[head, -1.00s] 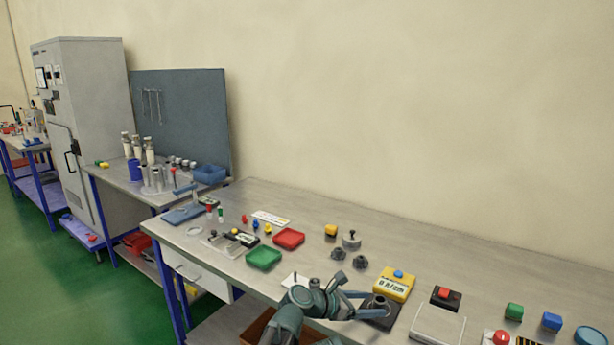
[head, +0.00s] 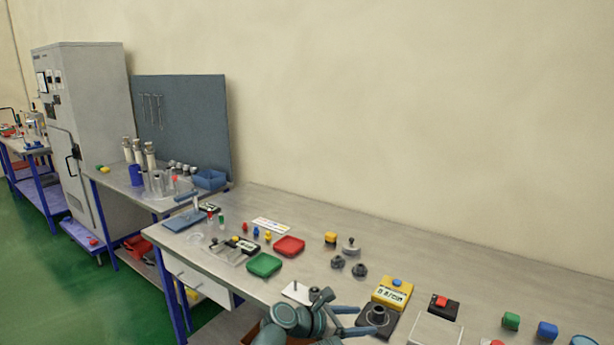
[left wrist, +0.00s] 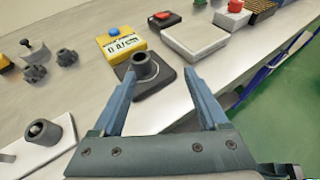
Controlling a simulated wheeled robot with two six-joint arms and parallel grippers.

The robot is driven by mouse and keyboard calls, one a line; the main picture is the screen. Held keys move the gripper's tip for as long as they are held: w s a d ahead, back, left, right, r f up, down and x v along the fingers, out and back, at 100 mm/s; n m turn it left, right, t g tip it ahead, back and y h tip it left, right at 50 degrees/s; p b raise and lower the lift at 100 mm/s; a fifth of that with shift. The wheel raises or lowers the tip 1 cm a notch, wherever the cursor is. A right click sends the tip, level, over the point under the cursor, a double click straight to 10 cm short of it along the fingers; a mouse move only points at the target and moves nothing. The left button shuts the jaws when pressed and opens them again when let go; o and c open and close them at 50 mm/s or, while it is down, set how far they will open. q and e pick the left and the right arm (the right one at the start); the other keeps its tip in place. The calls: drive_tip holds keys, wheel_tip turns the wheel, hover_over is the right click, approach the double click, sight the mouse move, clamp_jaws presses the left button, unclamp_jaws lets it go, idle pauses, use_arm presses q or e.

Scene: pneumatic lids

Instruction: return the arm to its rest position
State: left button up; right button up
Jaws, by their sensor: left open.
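My left gripper (head: 362,321) reaches in at the bottom of the head view. In the left wrist view its two fingers (left wrist: 162,95) are spread apart with nothing between the tips. A dark grey hollow fixture on a black square base (head: 377,317) stands just beyond the fingers, and it also shows in the left wrist view (left wrist: 146,68). I cannot tell whether a finger touches its base. My right gripper does not show in either view.
A yellow device with a blue button (head: 392,291) stands behind the fixture. A red-button box (head: 439,306) and a pale box (head: 434,331) stand to its right. Two dark knobbed parts (head: 338,262) lie farther back. Green (head: 264,264) and red (head: 289,246) trays sit left.

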use_arm(q)
drive_tip(key=s+a, duration=0.5)
drive_tip(key=s, duration=0.1)
drive_tip(key=w+d+r+p, duration=0.2)
drive_tip(key=w+d, duration=0.3)
drive_tip(key=w, duration=0.2)
drive_tip(key=shift+w+d+r+m+g, duration=0.25)
drive_tip(key=shift+m+g, duration=0.15)
